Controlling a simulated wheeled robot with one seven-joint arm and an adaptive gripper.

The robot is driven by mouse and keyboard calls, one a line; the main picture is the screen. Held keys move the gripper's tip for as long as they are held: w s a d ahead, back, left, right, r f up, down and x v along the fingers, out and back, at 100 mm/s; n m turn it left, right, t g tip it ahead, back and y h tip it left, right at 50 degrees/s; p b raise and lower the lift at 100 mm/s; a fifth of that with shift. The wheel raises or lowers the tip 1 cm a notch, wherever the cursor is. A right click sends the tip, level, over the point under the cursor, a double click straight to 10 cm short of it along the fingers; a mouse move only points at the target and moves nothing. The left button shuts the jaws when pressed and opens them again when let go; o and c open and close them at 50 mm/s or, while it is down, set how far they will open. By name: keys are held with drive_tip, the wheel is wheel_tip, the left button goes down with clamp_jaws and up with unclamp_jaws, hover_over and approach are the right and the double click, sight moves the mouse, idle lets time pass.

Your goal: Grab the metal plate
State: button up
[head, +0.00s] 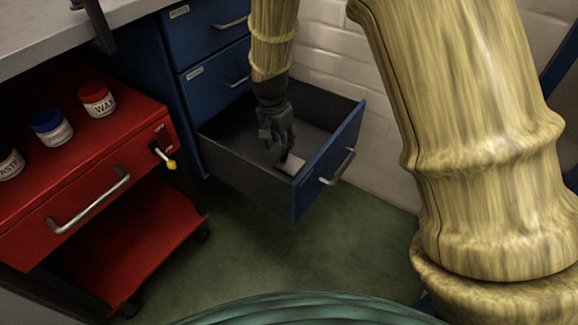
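My gripper (277,147) reaches down into an open blue drawer (327,168), its fingers low inside near the drawer's front wall. A small pale grey flat piece (292,164), which looks like the metal plate, shows at the fingertips near the front right inside the drawer. The fingers overlap its left end in the picture. I cannot tell whether they are closed on it or only beside it.
The drawer walls enclose my gripper on all sides. A red cart (75,175) stands to the left, carrying a red-lidded jar (97,100), a blue-lidded jar (52,127) and another jar (9,163). A white brick wall (325,55) is behind. Green floor (245,235) lies clear in front.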

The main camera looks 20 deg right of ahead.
sight(290, 162)
drive_tip(key=shift+d+f+b, duration=0.2)
drive_tip(key=shift+f+b, duration=0.35)
drive_tip(key=shift+f, duration=0.4)
drive_tip(key=shift+d+f+b, duration=0.15)
drive_tip(key=shift+f+b, duration=0.45)
drive_tip(key=shift+f, duration=0.35)
drive_tip(key=shift+d+f+b, duration=0.2)
drive_tip(key=shift+f+b, duration=0.35)
drive_tip(key=shift+f, duration=0.4)
drive_tip(key=shift+r, duration=0.1)
drive_tip(key=shift+c, duration=0.3)
clamp_jaws()
